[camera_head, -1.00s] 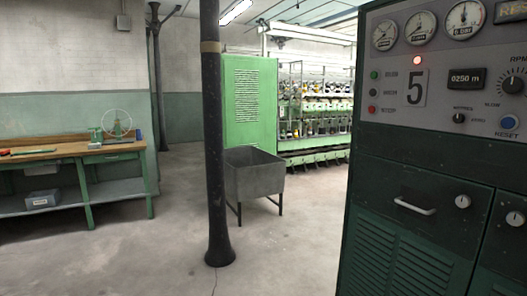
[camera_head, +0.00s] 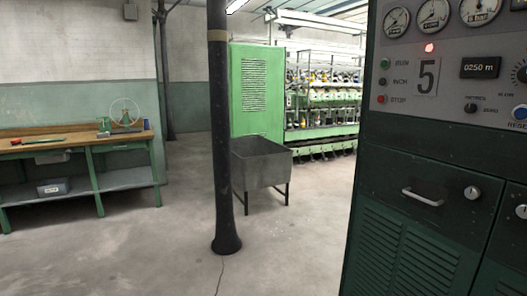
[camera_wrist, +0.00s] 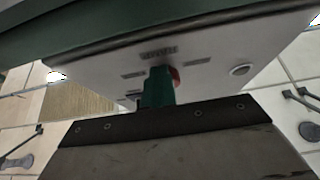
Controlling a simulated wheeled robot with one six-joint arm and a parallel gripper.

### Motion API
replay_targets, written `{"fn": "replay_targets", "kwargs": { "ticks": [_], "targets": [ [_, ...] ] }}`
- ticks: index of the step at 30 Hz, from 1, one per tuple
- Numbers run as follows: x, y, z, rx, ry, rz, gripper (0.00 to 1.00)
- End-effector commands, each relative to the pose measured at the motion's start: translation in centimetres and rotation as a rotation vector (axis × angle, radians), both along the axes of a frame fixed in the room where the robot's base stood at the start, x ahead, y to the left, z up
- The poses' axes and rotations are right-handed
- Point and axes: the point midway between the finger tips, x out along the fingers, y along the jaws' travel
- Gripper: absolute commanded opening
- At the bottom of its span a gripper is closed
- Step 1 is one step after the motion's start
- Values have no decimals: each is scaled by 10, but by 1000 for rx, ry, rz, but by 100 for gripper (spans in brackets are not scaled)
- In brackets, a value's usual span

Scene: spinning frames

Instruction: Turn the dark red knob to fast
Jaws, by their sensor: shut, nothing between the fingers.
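In the wrist view, a dark red knob (camera_wrist: 176,77) sits on a pale grey panel (camera_wrist: 205,55), mostly hidden behind my gripper. My gripper (camera_wrist: 159,72) shows as shut, empty teal fingers rising from a dark screwed plate at the bottom of the view. The fingertips overlap the knob's left side in the picture; I cannot tell whether they touch it. Small dark labels surround the knob, too blurred to read, so its setting is unclear. Neither my gripper nor the dark red knob shows in the head view.
A round pale button (camera_wrist: 240,70) is right of the knob. In the head view, a dark green cabinet (camera_head: 415,170) with gauges and switches fills the right. A black column (camera_head: 222,140), a grey bin (camera_head: 262,163) and a workbench (camera_head: 75,143) stand beyond. Floor between them is clear.

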Motion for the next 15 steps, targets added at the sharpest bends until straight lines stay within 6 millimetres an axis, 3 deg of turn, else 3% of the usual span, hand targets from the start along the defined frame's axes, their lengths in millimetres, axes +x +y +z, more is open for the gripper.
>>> {"fn": "replay_targets", "kwargs": {
  "ticks": [15],
  "targets": [
    [4,3,-5,-2,-1,0,0]
  ]
}}
